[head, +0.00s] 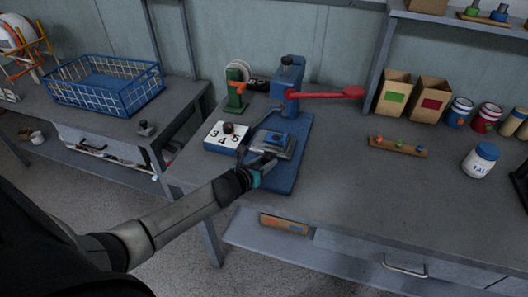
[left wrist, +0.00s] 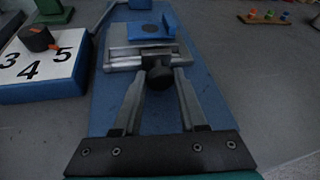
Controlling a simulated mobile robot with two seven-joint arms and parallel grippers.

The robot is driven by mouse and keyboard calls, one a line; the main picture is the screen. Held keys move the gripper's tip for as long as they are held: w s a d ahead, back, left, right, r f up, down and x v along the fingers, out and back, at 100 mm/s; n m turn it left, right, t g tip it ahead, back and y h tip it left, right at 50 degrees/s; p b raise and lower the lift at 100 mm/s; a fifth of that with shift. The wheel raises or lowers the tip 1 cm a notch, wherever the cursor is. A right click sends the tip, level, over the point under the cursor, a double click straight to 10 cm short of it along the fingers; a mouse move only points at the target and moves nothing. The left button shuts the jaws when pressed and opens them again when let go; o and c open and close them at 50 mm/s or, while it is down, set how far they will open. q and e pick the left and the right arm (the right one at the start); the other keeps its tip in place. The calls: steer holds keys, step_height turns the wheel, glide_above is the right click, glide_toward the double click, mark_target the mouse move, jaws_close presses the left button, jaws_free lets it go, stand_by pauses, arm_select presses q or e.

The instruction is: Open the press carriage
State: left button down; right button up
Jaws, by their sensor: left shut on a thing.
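The press stands on the bench with a blue base (head: 289,178), a blue upright column (head: 288,77) and a red lever (head: 325,95) pointing right. Its grey metal carriage (head: 286,153), topped by a blue block, lies on the base in front of the column. The carriage also shows in the left wrist view (left wrist: 122,62), with a black knob (left wrist: 160,82) at its near edge. My left gripper (head: 264,164) is shut on this knob, one finger on each side, as the left wrist view (left wrist: 159,70) shows. My right gripper is not visible.
A white number board (head: 221,144) with a dark dial sits just left of the base. A green device (head: 235,95) stands behind it. A blue wire basket (head: 105,87) is on the left bench.

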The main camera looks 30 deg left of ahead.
arm_select(q)
steer(key=shift+s+d, duration=0.3)
steer(key=shift+s, duration=0.35)
steer(key=s, duration=0.1)
steer(key=s+d+p, duration=0.1)
steer(key=s, duration=0.1)
steer(key=shift+s, duration=0.15)
steer(key=shift+s+p, duration=0.3)
steer(key=shift+s, duration=0.2)
steer(key=shift+c, duration=2.4)
jaws_free()
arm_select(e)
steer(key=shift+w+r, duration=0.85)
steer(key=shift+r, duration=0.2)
arm_select(q)
steer(key=shift+s+a, duration=0.1)
steer(key=shift+s+r, duration=0.15)
steer(key=shift+s, duration=0.2)
steer(key=p+v, duration=0.2)
steer(key=v, duration=1.2)
steer(key=shift+s, duration=0.15)
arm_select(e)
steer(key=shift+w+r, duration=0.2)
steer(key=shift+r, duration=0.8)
